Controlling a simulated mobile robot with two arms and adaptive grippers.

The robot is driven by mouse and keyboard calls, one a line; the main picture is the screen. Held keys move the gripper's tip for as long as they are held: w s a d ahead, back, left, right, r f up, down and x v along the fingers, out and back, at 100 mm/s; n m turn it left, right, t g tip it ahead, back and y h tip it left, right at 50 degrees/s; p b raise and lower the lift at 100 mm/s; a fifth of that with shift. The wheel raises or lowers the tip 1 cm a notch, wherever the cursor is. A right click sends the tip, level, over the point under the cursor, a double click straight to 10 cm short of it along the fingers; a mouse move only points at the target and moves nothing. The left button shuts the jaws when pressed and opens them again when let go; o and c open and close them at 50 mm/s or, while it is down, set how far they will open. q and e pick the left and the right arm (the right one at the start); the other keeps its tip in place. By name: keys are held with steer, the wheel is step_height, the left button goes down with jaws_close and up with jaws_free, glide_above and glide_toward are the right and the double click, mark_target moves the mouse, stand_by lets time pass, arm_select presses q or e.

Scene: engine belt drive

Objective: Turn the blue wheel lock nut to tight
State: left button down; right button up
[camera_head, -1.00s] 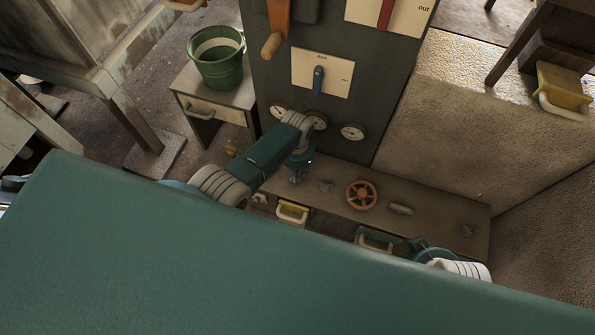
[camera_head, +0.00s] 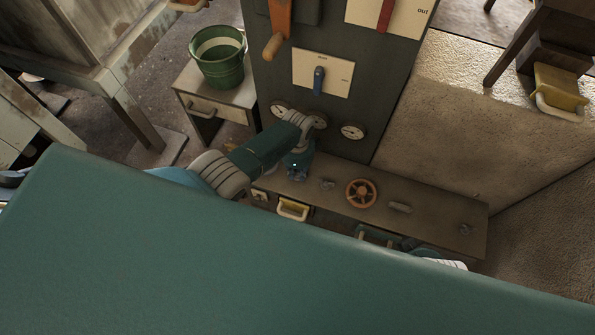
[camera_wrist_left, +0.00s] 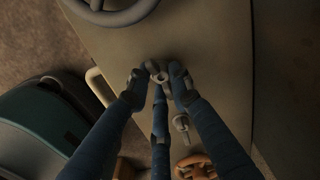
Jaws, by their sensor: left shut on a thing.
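My left gripper (camera_head: 297,174) reaches down from the left to the low grey bench top in front of the dark panel. In the left wrist view, its blue fingers (camera_wrist_left: 158,82) close around a small grey metal piece (camera_wrist_left: 158,76), which I take to be the lock nut. The fingertips partly cover it, so how far it is turned cannot be told. A dark grey ringed wheel (camera_wrist_left: 128,15) shows cut off at the top of the wrist view, and its colour is not clearly blue. My right gripper is not in view.
An orange handwheel (camera_head: 361,193) and small grey fittings (camera_head: 400,207) stand on the bench top to the right of my gripper. Gauges (camera_head: 352,132) and a blue lever (camera_head: 318,80) are on the panel. A green bucket (camera_head: 216,70) stands at left.

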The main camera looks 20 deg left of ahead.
mark_target(297, 173)
arm_select(q)
steer(key=shift+w+a+r+m, duration=0.1)
steer(key=shift+w+a+m, duration=0.2)
steer(key=shift+m, duration=0.6)
steer(key=shift+d, duration=0.1)
steer(key=c, duration=1.6)
jaws_free()
steer(key=shift+c, duration=0.2)
steer(key=shift+d, duration=0.1)
step_height(297, 173, up, 12)
steer(key=shift+s+f, duration=0.1)
